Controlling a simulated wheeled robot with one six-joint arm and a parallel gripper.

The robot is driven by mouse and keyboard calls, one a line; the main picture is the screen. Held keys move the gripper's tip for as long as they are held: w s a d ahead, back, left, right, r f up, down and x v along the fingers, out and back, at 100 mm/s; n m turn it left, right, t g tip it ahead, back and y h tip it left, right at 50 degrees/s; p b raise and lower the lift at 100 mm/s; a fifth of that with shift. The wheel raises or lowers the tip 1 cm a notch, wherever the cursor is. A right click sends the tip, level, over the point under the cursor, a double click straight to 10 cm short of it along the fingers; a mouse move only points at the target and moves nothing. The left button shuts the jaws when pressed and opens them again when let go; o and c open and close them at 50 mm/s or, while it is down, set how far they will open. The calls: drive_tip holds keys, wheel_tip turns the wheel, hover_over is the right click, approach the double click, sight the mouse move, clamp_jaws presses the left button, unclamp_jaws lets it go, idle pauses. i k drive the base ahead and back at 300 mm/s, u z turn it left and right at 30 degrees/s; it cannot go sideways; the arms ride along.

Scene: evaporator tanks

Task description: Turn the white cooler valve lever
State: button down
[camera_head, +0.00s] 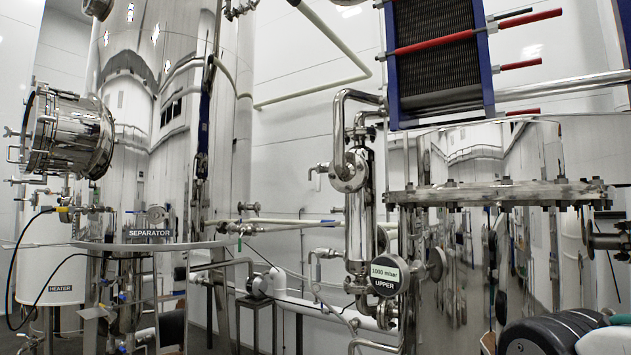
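I cannot pick out a white cooler valve lever for certain, and no label in view reads cooler. Small valves sit on the thin pipes in the middle: an upper one (318,170) and a lower one (322,254), both left of the tall steel column (358,230). Their handles are too small to tell their colour or setting. A dark and white rounded part at the bottom right corner seems to be part of my arm. No gripper fingers show, so my gripper is out of view.
A steel separator tank (130,180) stands left, with a white heater cylinder (48,260) beside it. A flanged steel tank (470,260) fills the right, below a blue-framed plate unit (438,55). A round gauge (388,275) reads 1000 mbar, UPPER. Pipes crowd the middle.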

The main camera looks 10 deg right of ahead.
sight(318, 166)
drive_tip(key=u, duration=0.6)
drive_tip(key=i, duration=0.95)
drive_tip(key=u, duration=0.2)
